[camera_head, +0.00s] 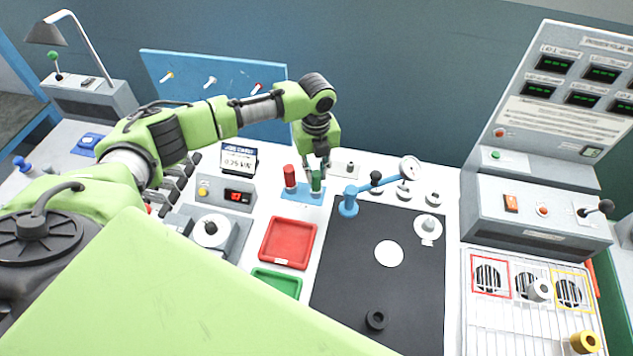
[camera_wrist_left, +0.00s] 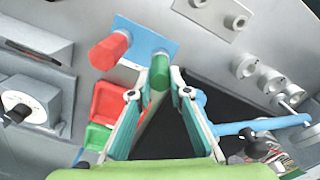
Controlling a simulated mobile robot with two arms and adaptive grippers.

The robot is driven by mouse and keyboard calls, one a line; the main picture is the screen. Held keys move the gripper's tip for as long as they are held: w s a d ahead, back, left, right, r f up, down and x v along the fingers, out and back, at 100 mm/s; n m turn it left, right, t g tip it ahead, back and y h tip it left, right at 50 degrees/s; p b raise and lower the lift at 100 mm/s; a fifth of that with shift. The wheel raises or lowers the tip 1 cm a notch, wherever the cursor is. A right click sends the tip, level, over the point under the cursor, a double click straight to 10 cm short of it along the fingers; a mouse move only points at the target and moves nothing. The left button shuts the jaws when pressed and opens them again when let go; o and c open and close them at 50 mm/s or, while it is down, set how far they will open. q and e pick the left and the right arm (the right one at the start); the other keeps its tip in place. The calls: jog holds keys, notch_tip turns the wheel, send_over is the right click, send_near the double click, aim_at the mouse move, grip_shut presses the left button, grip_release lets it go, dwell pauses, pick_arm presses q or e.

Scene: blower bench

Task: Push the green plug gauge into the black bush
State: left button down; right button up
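The green plug gauge (camera_head: 316,182) stands upright in a blue stand (camera_head: 305,197), to the right of a red plug gauge (camera_head: 290,177). My left gripper (camera_head: 317,163) is above the green plug gauge, pointing down. In the left wrist view the fingers of the left gripper (camera_wrist_left: 157,88) are apart, and the green plug gauge (camera_wrist_left: 160,72) shows in line with the gap between their tips. I see no contact. The black bush (camera_head: 376,319) lies near the front of the dark mat, well away from the gripper. My right gripper is not in view.
A blue dial-gauge stand (camera_head: 348,203) with its arm is close to the right of the blue stand. A red tray (camera_head: 288,243) and a green tray (camera_head: 277,283) lie left of the dark mat (camera_head: 345,275). The mat around the bush is clear.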

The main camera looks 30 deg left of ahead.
pick_arm(q)
jog(key=shift+r+p, duration=1.45)
jog(key=shift+r, duration=0.05)
jog(key=shift+r+p, duration=1.15)
